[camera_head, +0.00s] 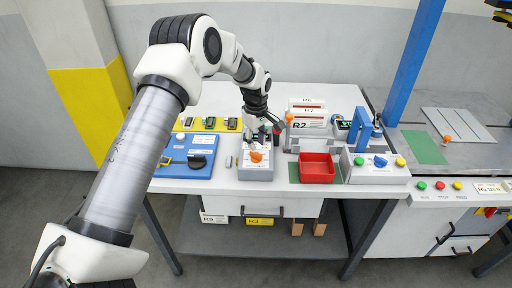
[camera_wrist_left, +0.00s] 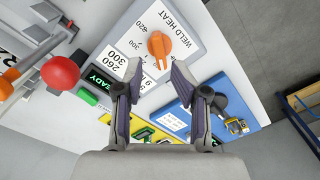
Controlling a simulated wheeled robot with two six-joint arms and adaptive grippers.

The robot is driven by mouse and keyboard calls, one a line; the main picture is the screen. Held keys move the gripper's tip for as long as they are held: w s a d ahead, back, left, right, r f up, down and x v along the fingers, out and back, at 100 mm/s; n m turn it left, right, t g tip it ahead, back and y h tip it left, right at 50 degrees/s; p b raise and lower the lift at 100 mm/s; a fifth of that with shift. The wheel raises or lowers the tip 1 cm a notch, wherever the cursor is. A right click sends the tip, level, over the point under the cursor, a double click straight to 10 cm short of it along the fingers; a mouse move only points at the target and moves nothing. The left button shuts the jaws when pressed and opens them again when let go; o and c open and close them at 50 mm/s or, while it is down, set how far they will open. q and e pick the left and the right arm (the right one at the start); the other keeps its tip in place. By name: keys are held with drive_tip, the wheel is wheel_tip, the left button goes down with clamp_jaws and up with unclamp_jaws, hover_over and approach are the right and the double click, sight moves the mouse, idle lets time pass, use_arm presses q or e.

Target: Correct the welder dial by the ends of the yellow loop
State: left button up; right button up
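The welder dial, an orange knob (camera_wrist_left: 158,45), sits on a grey-white panel marked WELD HEAT with numbers such as 300 and 320. Its narrow end points toward my gripper in the left wrist view. The same knob (camera_head: 257,157) shows in the head view on the small grey welder box (camera_head: 256,173). My left gripper (camera_wrist_left: 157,80) is open and empty, its fingertips apart just short of the knob. In the head view my left gripper (camera_head: 266,132) hangs over the back of the welder box. I cannot make out a yellow loop for certain. My right gripper is not in view.
A blue panel (camera_head: 203,143) with a black knob stands left of the welder, before a yellow strip (camera_head: 184,122) with several small displays. A red tray (camera_head: 317,167) and a box with coloured knobs (camera_head: 393,172) stand right.

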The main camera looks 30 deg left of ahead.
use_arm(q)
drive_tip(key=shift+r+p, duration=1.5)
drive_tip(key=shift+r, duration=0.65)
drive_tip(key=shift+p, duration=0.45)
drive_tip(key=shift+r, duration=0.1)
wheel_tip(320, 180, up, 12)
hover_over(256, 153)
drive_tip(key=shift+w, duration=0.1)
